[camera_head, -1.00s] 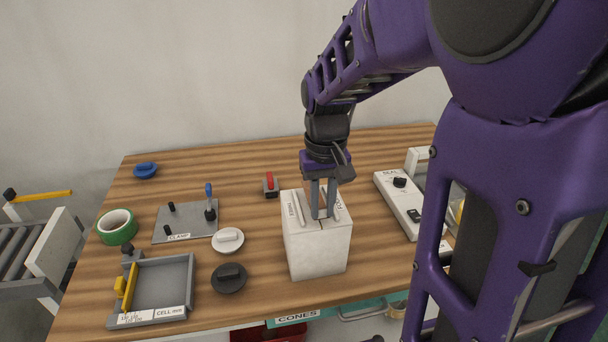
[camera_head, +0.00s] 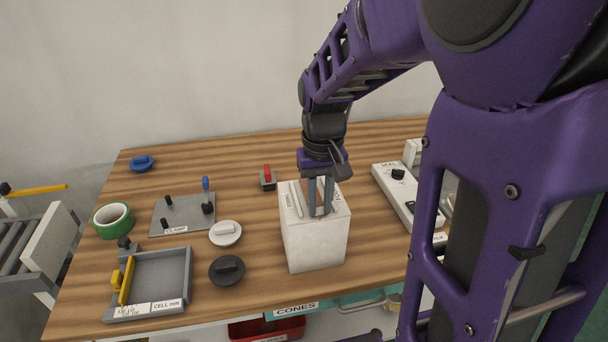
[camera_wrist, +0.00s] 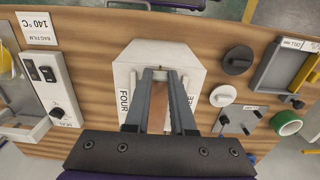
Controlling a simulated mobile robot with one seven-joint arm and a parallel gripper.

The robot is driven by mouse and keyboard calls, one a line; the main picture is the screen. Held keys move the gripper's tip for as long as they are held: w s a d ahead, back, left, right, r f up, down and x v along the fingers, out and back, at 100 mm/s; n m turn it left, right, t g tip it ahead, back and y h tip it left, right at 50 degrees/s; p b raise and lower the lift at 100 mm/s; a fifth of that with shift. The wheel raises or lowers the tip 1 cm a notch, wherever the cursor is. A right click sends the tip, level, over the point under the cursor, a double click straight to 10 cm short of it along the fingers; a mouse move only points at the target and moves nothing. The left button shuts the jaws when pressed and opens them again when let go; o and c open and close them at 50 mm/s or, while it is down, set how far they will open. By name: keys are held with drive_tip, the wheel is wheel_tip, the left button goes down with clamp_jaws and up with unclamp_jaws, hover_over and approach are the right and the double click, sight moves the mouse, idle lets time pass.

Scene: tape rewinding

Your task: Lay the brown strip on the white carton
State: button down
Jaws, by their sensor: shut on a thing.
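The white carton (camera_head: 315,245) stands upright near the front middle of the table. Its top, with printed labels, also shows in the wrist view (camera_wrist: 127,76). My gripper (camera_head: 320,212) points down at the carton's top, its fingertips at or just above it. A brown strip (camera_wrist: 178,108) shows between the two fingers in the wrist view, and my gripper is shut on it. In the head view the fingers mostly hide the strip. I cannot tell whether the strip touches the carton's top.
Left of the carton are a white knobbed disc (camera_head: 225,233), a dark knobbed disc (camera_head: 227,270), a grey clamp plate (camera_head: 182,217) and a grey tray (camera_head: 160,278). A red-handled block (camera_head: 268,179) stands behind it. A sealer (camera_head: 393,190) lies to the right.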

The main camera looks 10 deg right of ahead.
drive_tip(key=shift+f, duration=0.1)
drive_tip(key=shift+c, duration=2.2)
unclamp_jaws()
drive_tip(key=shift+r+p, duration=3)
drive_tip(key=shift+r, duration=0.55)
